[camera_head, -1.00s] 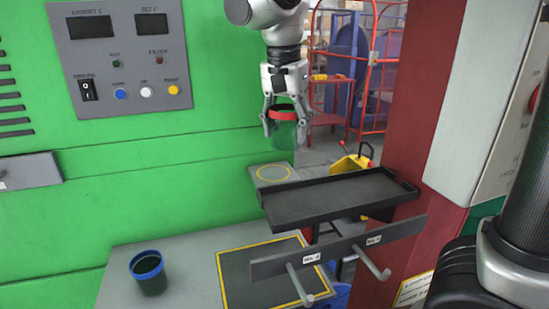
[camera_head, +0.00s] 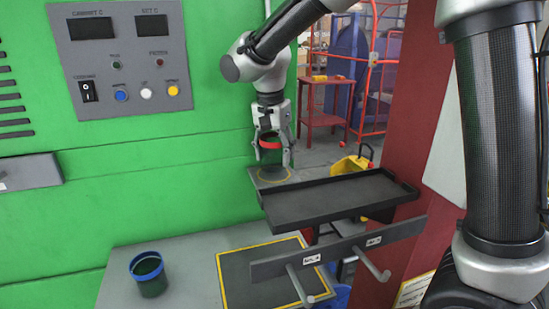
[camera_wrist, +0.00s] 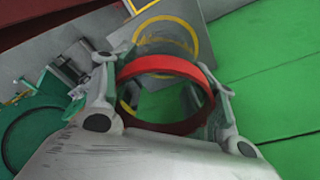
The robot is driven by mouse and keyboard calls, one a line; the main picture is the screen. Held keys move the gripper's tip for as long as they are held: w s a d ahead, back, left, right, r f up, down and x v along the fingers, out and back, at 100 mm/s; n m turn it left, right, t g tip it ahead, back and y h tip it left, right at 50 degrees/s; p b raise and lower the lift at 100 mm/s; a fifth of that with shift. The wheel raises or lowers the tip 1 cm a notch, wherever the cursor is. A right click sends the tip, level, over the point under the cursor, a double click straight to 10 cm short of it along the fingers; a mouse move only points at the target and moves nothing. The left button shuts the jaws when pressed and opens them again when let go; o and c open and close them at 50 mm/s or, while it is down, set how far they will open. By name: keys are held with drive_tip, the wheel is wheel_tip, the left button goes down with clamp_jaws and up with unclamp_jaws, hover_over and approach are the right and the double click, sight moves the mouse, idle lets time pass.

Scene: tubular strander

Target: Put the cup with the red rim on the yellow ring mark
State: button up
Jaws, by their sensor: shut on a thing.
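The green cup with the red rim (camera_head: 270,144) is between the fingers of my gripper (camera_head: 272,154), which is shut on it. In the wrist view, its red rim (camera_wrist: 166,68) sits between the two fingers. The yellow ring mark (camera_head: 274,174) is on a small grey plate by the green wall. The cup is upright just above the ring in the head view. The ring also shows in the wrist view (camera_wrist: 190,24), partly hidden behind the cup. I cannot tell whether the cup's base touches the plate.
A cup with a blue rim (camera_head: 147,266) stands on the grey surface at the lower left. A black tray (camera_head: 338,196) lies just right of the ring plate. A rail with pegs (camera_head: 340,250) is below it.

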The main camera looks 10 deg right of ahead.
drive_tip(key=shift+f, duration=0.75)
drive_tip(key=shift+w+f, duration=0.2)
drive_tip(key=shift+f, duration=0.05)
drive_tip(key=shift+f, duration=0.1)
drive_tip(key=o, duration=0.7)
drive_tip(key=r, duration=0.4)
drive_tip(key=s+r, duration=0.1)
drive_tip(key=r, duration=0.3)
drive_tip(key=a+r, duration=0.1)
drive_tip(key=r, duration=0.3)
drive_tip(key=shift+s, duration=0.25)
